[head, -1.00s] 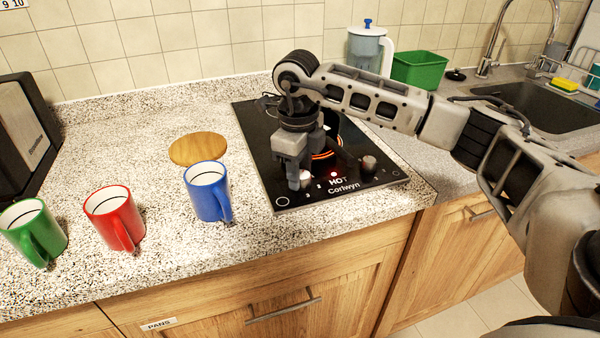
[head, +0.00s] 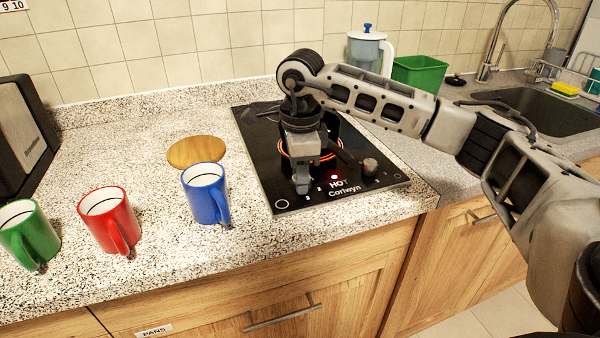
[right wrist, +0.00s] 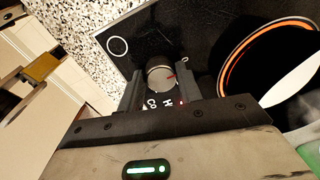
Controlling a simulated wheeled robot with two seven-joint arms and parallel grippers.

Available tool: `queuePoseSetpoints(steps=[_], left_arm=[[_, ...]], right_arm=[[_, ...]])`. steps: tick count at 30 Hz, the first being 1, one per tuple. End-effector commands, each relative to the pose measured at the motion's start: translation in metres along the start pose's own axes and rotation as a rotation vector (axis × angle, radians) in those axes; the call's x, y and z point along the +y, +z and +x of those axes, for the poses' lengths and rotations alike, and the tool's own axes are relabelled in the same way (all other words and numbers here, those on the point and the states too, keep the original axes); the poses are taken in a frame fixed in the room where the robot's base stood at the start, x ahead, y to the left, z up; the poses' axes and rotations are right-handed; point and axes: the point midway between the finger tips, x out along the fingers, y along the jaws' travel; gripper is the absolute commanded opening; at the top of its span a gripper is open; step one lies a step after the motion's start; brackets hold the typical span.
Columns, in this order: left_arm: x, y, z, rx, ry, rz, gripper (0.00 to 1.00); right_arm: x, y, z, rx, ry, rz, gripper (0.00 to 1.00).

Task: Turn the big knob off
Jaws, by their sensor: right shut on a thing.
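A black cooktop (head: 265,152) with a glowing orange ring (head: 338,148) is set in the counter. "HOT" and a red light show on its front. My right gripper (head: 301,184) points down at the cooktop's front left and hides the knob there. A second knob (head: 370,165) stands to the right, apart from the gripper. My left gripper is not in view.
Blue (head: 206,195), red (head: 108,222) and green (head: 28,235) mugs stand on the counter to the left. A round wooden board (head: 196,151) lies behind the blue mug. A pitcher (head: 366,52) and green bin (head: 419,73) stand behind my arm.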

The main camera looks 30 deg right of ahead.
Motion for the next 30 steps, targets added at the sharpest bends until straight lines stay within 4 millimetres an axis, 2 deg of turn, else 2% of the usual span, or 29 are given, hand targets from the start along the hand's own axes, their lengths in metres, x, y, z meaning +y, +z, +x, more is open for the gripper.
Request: queuePoseSetpoints(steps=[13, 14, 16, 25, 30], left_arm=[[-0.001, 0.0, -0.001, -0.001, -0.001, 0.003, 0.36], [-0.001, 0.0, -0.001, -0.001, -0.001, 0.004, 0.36], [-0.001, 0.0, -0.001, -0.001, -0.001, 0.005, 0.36], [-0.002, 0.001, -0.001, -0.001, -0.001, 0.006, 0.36], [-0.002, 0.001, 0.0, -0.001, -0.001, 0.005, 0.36]], right_arm=[[-0.002, 0.0, -0.003, -0.005, -0.008, -0.01, 0.12], [-0.002, 0.0, -0.003, -0.005, -0.008, -0.01, 0.38], [-0.002, 0.0, -0.003, -0.004, -0.007, -0.01, 0.57], [-0.001, 0.0, -0.002, -0.002, -0.003, -0.01, 0.57], [-0.001, 0.001, -0.018, -0.005, -0.005, -0.01, 0.57]])
